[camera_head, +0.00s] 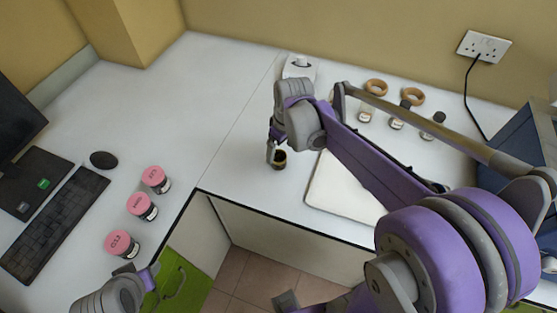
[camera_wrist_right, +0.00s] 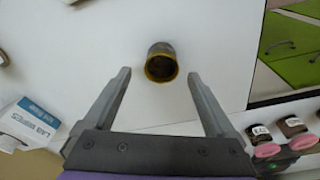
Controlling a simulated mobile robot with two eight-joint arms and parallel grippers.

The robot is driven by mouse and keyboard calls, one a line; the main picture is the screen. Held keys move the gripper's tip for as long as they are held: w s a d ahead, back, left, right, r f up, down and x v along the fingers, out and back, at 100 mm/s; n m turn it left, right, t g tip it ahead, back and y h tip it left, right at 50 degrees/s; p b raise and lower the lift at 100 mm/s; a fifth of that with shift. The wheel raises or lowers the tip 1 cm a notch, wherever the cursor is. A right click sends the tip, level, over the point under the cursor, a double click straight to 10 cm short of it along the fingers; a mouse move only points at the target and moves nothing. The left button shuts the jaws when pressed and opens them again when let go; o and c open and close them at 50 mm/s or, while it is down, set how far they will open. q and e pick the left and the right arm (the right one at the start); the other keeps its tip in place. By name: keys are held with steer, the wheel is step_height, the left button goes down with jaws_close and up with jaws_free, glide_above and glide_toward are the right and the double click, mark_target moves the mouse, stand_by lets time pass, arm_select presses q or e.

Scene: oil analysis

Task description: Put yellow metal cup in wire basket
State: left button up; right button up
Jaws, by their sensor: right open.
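The yellow metal cup (camera_wrist_right: 161,65) shows in the right wrist view as a small dark-walled cup with a yellow rim. It stands on the white bench and also shows in the head view (camera_head: 280,160). My right gripper (camera_head: 273,152) is open and empty, with its fingers spread to either side of the cup's line and the cup near the fingertips in the right wrist view. I cannot tell the exact gap. My left gripper (camera_head: 146,277) is at the lower left in the head view; its jaws are unclear. I cannot make out a wire basket; my right arm hides part of the bench.
A tissue box (camera_head: 299,69) stands behind the right gripper. A white board (camera_head: 335,190) lies right of the cup. Several pink-lidded jars (camera_head: 142,206) and a keyboard (camera_head: 55,225) are at left. Wooden rings (camera_head: 376,87) and small bottles are at the back right.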

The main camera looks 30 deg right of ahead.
mark_target(279, 158)
steer(key=f, duration=0.5)
steer(key=shift+w+a+f, duration=0.1)
steer(key=shift+w+a, duration=0.1)
steer(key=shift+w, duration=0.05)
steer(key=shift+c, duration=0.2)
jaws_close()
